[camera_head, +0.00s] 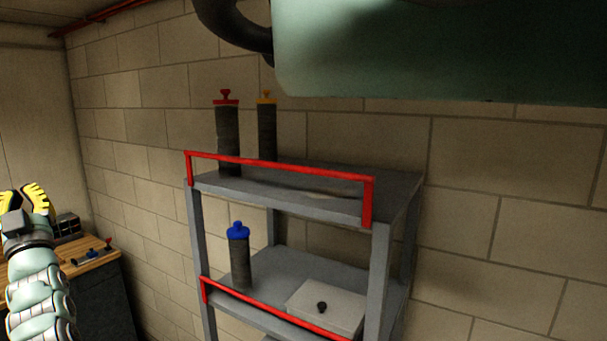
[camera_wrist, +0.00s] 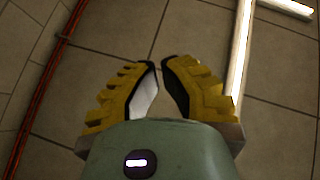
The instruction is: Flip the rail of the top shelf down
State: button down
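The top shelf (camera_head: 335,206) is the grey upper board of a metal rack in the middle of the head view. Its red rail (camera_head: 280,168) stands up along the front edge, with a short red post at each end. My gripper (camera_head: 27,190) is at the far left of the head view, well left of the rack and apart from it, fingers pointing up. In the wrist view my gripper (camera_wrist: 160,75) shows yellow padded fingers with a gap between them and nothing held. The wrist view shows neither rack nor rail.
A red-capped bottle (camera_head: 228,140) and an orange-capped bottle (camera_head: 267,135) stand on the top shelf. The lower shelf has a blue-capped bottle (camera_head: 239,262), a pale box (camera_head: 325,305) and its own red rail (camera_head: 270,312). A wooden workbench (camera_head: 85,266) is at left; a green tank hangs above.

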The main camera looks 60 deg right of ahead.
jog(key=w+d+r+m+g+h+b, duration=0.1)
jog(key=d+r+m+g+h, duration=0.15)
jog(key=d, duration=0.45)
jog(key=d+r+m+g+h, duration=0.1)
jog(key=d+m+g+h, duration=0.2)
jog(key=d, duration=0.5)
jog(key=w+d+r+m+g+h+b, duration=0.1)
jog(key=d+r+g+h, duration=0.15)
jog(key=d+g, duration=0.35)
jog(key=s+d+r+m+g, duration=0.1)
jog(key=s+d+m+g, duration=0.1)
jog(key=s+d+g, duration=0.1)
jog(key=s+d+r+m+g+b, duration=0.1)
jog(key=s+d+m+g, duration=0.1)
jog(key=s+d, duration=0.4)
jog(key=s+d+r+m+g, duration=0.2)
jog(key=s+d+m+g, duration=0.1)
jog(key=s, duration=0.5)
jog(key=shift+s+d+r+g, duration=0.1)
jog(key=shift+s+d+g, duration=0.15)
jog(key=shift+d+g, duration=0.45)
jog(key=s+r+m+g+y+b, duration=0.1)
jog(key=s+m+g+y, duration=0.1)
jog(key=s, duration=0.9)
jog(key=shift+s+a+r+m+g+y, duration=0.25)
jog(key=shift+a+m+g+y, duration=0.2)
jog(key=shift+m+g, duration=0.35)
jog(key=shift+w, duration=0.1)
